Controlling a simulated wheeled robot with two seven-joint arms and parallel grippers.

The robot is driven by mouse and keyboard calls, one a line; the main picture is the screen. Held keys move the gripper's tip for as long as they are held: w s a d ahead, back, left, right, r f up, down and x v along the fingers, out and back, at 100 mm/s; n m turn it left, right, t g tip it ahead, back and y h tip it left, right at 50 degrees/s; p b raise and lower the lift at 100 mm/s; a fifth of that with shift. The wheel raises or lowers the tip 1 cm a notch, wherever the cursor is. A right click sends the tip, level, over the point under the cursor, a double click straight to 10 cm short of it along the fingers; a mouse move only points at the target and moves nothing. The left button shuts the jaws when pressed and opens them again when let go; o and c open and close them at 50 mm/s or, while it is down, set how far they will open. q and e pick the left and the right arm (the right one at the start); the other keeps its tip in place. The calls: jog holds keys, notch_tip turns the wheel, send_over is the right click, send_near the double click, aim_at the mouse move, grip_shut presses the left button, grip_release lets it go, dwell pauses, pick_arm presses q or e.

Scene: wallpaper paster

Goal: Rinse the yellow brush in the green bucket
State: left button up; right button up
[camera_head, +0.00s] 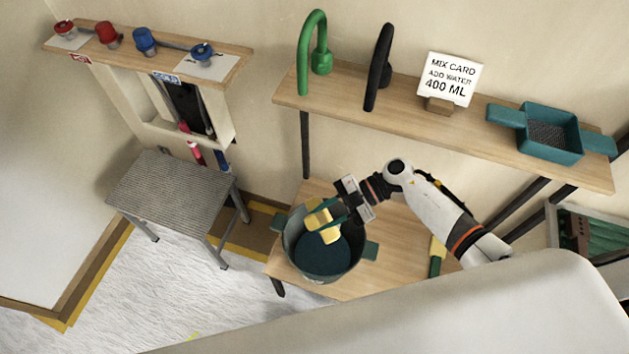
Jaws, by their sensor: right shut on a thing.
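The green bucket (290,243) stands on the low wooden table, with dark blue-green liquid or a dark bottom inside and side handles at its rim. My right gripper (338,209) reaches in from the right and is shut on the yellow brush (321,222). The brush is over the bucket's mouth, at its back part. I cannot tell whether its lower end touches the liquid. The gripper's fingers partly hide the brush's handle. My left gripper is not in view.
A yellow and green tool (436,256) lies on the low table (400,285), right of the bucket. A grey ridged stand (170,195) is at left.

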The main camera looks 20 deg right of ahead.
aim_at(324, 232)
jog(key=shift+w+f, duration=0.15)
jog(key=shift+w, duration=0.2)
jog(key=s+f+b, duration=0.2)
jog(key=b, duration=0.1)
jog(key=shift+f, duration=0.2)
jog(key=f+b, duration=0.1)
jog(key=w+f+b, duration=0.1)
jog(key=f+b, duration=0.1)
jog(key=shift+f, duration=0.2)
notch_tip(324, 232, down, 17)
jog(key=b, duration=1.3)
jog(key=shift+b, duration=0.4)
jog(key=shift+s, duration=0.15)
jog(key=shift+f, duration=0.95)
